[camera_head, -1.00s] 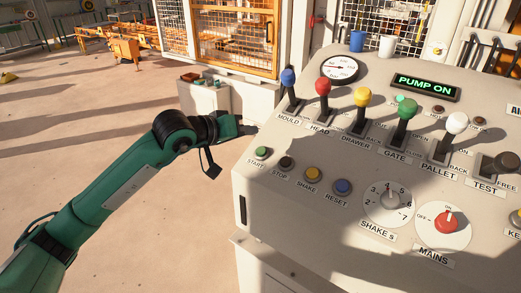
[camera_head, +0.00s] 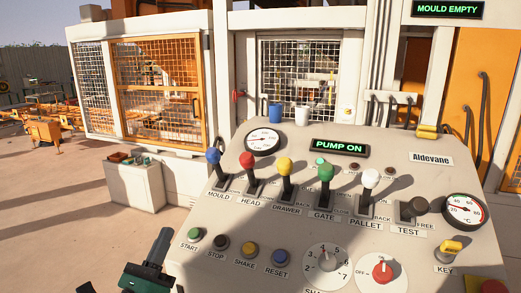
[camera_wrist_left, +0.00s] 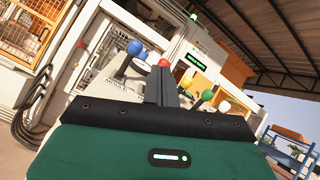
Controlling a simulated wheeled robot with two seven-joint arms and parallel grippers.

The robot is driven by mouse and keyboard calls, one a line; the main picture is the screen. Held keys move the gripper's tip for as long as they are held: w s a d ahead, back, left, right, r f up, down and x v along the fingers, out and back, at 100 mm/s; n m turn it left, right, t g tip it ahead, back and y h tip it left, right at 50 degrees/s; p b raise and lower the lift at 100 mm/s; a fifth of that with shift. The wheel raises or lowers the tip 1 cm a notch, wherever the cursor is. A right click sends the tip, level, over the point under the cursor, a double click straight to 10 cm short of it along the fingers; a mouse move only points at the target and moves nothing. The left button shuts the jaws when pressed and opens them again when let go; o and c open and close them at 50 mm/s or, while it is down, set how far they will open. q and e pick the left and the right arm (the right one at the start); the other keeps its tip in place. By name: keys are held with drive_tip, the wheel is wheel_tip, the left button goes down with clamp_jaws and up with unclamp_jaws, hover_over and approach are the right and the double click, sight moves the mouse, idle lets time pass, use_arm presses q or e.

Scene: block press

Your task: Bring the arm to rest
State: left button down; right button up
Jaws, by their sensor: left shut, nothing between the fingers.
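My left gripper (camera_head: 163,242) is at the bottom left of the head view, low beside the left edge of the control desk (camera_head: 215,270). Only its green housing and dark fingers show. It is shut and empty, apart from the levers and buttons. In the left wrist view the closed fingers (camera_wrist_left: 161,84) point toward the desk, with a red knob (camera_wrist_left: 164,63) and a blue knob (camera_wrist_left: 136,47) beyond them. The rest of the left arm is mostly out of the head view. My right gripper is not in view.
The desk carries a row of coloured levers, including the blue MOULD lever (camera_head: 214,157), and buttons such as START (camera_head: 194,235). A display (camera_head: 340,147) reads PUMP ON; another (camera_head: 447,9) reads MOULD EMPTY. A low box (camera_head: 135,182) stands left of the desk.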

use_arm(q)
drive_tip(key=s+a+f+n+g+y, duration=0.3)
drive_tip(key=f+n+g+y, duration=0.1)
drive_tip(key=f+n, duration=0.4)
drive_tip(key=s+a+f+n+g+y, duration=0.2)
drive_tip(key=s+f+n+g+y, duration=0.1)
drive_tip(key=f+n, duration=0.45)
drive_tip(key=s+a+f+n+g+y, duration=0.2)
drive_tip(key=a+f+n+g+y, duration=0.15)
drive_tip(key=f+n, duration=0.5)
drive_tip(key=s+d+f+n+g+h, duration=0.2)
drive_tip(key=s+d+f+n+g, duration=0.25)
drive_tip(key=s, duration=0.55)
drive_tip(key=s+d+f+n+g+h, duration=0.1)
drive_tip(key=s+f+n+g+h, duration=0.1)
drive_tip(key=s+f+n+g, duration=0.45)
wheel_tip(320, 180, down, 29)
drive_tip(key=s+m, duration=0.2)
drive_tip(key=m, duration=0.1)
drive_tip(key=s+a+f, duration=0.2)
drive_tip(key=s+f, duration=0.7)
drive_tip(key=f, duration=0.2)
drive_tip(key=s+a+f+g, duration=0.1)
drive_tip(key=s+f, duration=0.9)
drive_tip(key=f, duration=0.1)
drive_tip(key=shift+s+a+y, duration=0.25)
drive_tip(key=shift+a+y, duration=0.1)
drive_tip(key=shift+a, duration=0.05)
